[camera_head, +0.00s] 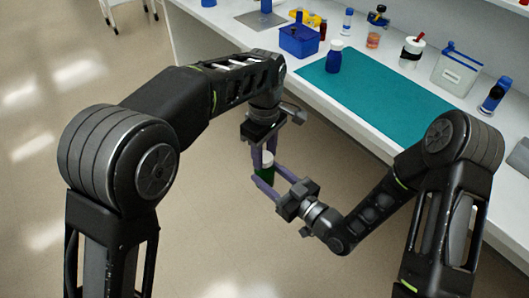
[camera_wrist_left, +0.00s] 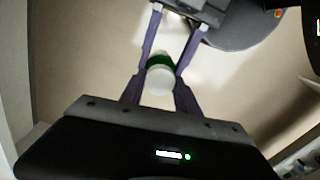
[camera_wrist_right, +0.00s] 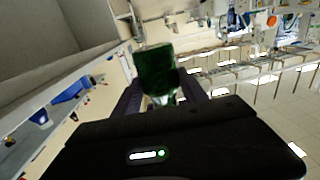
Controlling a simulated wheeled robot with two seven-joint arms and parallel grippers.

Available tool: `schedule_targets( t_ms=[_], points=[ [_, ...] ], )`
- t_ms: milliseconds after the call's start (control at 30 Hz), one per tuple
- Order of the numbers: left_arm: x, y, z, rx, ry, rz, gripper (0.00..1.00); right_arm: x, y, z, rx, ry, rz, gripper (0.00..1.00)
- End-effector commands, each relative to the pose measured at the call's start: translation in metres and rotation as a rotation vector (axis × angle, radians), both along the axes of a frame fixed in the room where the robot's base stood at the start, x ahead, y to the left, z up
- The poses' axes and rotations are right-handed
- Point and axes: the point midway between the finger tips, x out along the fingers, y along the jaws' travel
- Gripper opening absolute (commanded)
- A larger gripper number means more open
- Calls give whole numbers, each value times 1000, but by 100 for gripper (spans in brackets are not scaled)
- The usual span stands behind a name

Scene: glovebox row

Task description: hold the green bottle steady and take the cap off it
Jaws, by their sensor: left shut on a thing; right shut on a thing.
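The green bottle (camera_head: 267,173) is held in the air in front of the bench, with its white cap (camera_head: 268,158) at the top. My right gripper (camera_head: 265,182) comes from the right and is shut on the bottle's body; the bottle (camera_wrist_right: 156,68) also shows between its fingers in the right wrist view. My left gripper (camera_head: 262,150) points down from above and is shut on the cap. In the left wrist view the white cap (camera_wrist_left: 159,80) sits between the fingers, right against the green of the bottle (camera_wrist_left: 160,60). No gap shows between cap and bottle.
The white bench (camera_head: 225,38) runs along the back and right, with a teal mat (camera_head: 385,98) on it. A blue bottle with a white cap (camera_head: 334,60) stands on the mat. A blue bin (camera_head: 299,41) and a clear box (camera_head: 455,72) stand behind. The floor below the grippers is clear.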

Motion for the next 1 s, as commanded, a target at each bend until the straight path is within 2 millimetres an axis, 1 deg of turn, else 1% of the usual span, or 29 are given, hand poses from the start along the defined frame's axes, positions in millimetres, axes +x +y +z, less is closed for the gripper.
schedule_targets(
  t_ms=[367,1000],
  points=[
    [0,0,2,-1,-1,-1,0,0,0,0,1,-1,0,0],
    [0,0,22,0,0,-1,0,0,0,0,1,-1,0,0]
  ],
)
